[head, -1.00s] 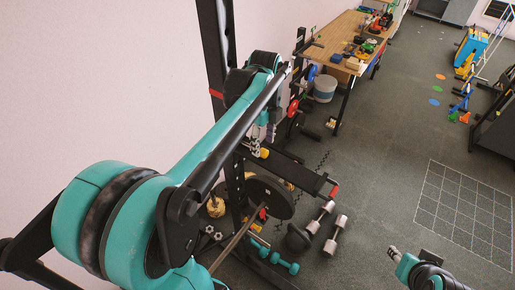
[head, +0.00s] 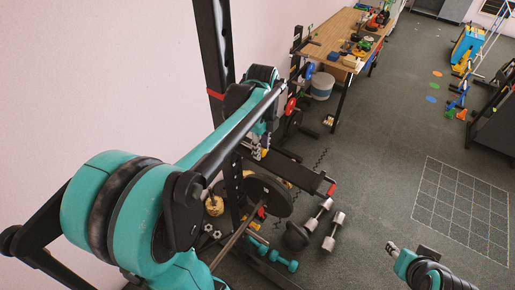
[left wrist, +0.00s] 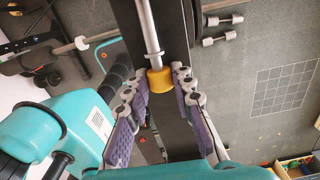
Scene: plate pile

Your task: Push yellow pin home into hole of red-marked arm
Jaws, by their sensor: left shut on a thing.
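The yellow pin (left wrist: 160,80) sits between the fingertips of my left gripper (left wrist: 160,92) in the left wrist view. A silver rod runs up the picture from its far side; I cannot tell whether it belongs to the pin. In the head view my left gripper (head: 257,147) is beside the dark rack upright, with a small bit of yellow at its tips. The black arm (head: 305,177) with a red end (head: 331,190) reaches out to the right below the gripper. The hole is hidden. My right gripper (head: 393,248) is apart, low on the right.
A weight plate (head: 268,197) and a bar stand below the rack arm. Dumbbells (head: 327,224) and a kettlebell (head: 297,236) lie on the floor nearby. A cluttered wooden table (head: 335,40) is behind.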

